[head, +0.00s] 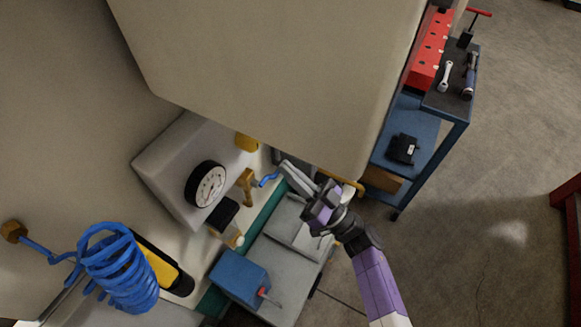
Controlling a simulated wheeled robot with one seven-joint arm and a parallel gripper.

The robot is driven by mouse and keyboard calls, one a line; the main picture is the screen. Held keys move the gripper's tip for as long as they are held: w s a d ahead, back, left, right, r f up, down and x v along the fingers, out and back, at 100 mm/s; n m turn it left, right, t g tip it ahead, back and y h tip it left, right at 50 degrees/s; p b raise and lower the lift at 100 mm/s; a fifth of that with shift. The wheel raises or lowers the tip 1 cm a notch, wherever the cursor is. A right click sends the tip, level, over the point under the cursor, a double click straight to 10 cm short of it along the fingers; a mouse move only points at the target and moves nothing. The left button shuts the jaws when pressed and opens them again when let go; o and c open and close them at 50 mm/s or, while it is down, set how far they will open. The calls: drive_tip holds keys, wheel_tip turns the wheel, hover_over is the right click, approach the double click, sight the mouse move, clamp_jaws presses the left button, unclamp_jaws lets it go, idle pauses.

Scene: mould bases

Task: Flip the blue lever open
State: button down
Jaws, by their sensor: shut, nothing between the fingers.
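The blue lever (268,180) is small and wavy and sits on a brass valve fitting (246,183) beside the round gauge (206,185). My gripper (284,166) is just right of the lever, with its fingers together and pointing up and left toward it. The fingertips look very close to the lever's free end; I cannot tell whether they touch. Nothing shows between the fingers. My arm comes in from the lower right.
A large beige panel (270,60) overhangs the valve area. A coiled blue hose (120,270) hangs at lower left. A blue box (238,272) stands below the gauge. A blue tool cart (425,130) stands at right, with open floor beyond it.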

drive_tip(key=s+a+f+m+t+h+p, duration=0.2)
drive_tip(key=f+m+h+p, duration=0.3)
drive_tip(key=m, duration=1.3)
drive_tip(key=s+h+p, duration=0.1)
drive_tip(key=h+p, duration=0.3)
drive_tip(key=p, duration=0.3)
drive_tip(key=shift+s+f+h, duration=0.2)
drive_tip(key=shift+f+h, duration=0.1)
drive_tip(key=shift+h, duration=0.1)
drive_tip(key=shift+a, duration=0.1)
